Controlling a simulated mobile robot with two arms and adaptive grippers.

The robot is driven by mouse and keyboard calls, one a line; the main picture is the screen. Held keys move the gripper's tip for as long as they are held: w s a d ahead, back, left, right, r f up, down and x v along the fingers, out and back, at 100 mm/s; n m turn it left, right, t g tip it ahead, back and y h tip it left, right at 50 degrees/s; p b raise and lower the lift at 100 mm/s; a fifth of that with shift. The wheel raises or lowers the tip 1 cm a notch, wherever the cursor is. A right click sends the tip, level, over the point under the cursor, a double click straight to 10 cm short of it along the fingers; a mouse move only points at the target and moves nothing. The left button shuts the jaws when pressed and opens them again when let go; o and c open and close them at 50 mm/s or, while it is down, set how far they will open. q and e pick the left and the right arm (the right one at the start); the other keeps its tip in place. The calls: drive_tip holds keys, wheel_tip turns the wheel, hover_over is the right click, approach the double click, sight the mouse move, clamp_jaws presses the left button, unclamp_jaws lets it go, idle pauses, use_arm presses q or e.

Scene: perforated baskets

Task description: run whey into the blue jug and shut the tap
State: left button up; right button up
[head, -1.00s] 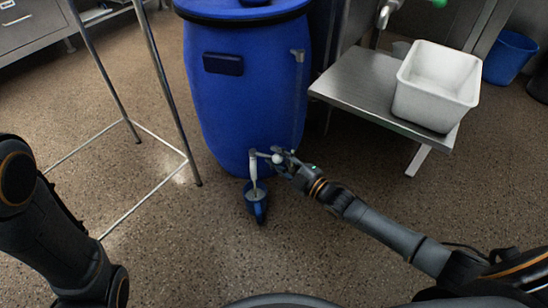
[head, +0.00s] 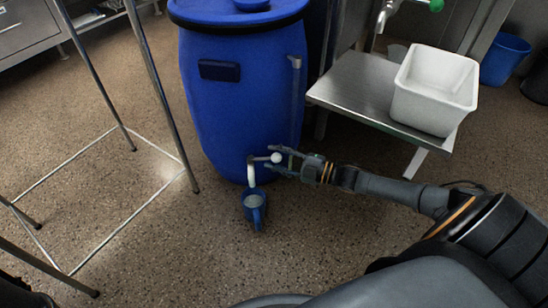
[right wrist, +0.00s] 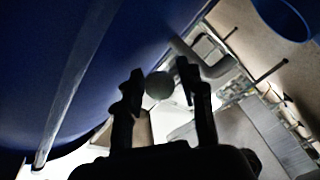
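The big blue barrel (head: 225,110) stands on the floor with a tap (head: 252,172) low on its front. The tap has a pale downward spout and a lever ending in a white ball knob (head: 277,158). The blue jug (head: 254,212) is below the spout and holds pale liquid. I see no clear stream between spout and jug. My right gripper (head: 281,159) is open at the knob, fingers on either side. In the right wrist view the knob (right wrist: 159,86) shows between the spread fingertips (right wrist: 160,80), with a gap on the right. My left gripper is out of view.
A steel table (head: 350,93) with a white tub (head: 433,90) stands right of the barrel. A metal frame (head: 170,120) stands on the left. A blue bucket (head: 503,60) is at the back right. The floor in front of the jug is clear.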

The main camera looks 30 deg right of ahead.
drive_tip(key=shift+o, duration=0.2)
drive_tip(key=v, duration=1.2)
drive_tip(key=shift+a, duration=0.1)
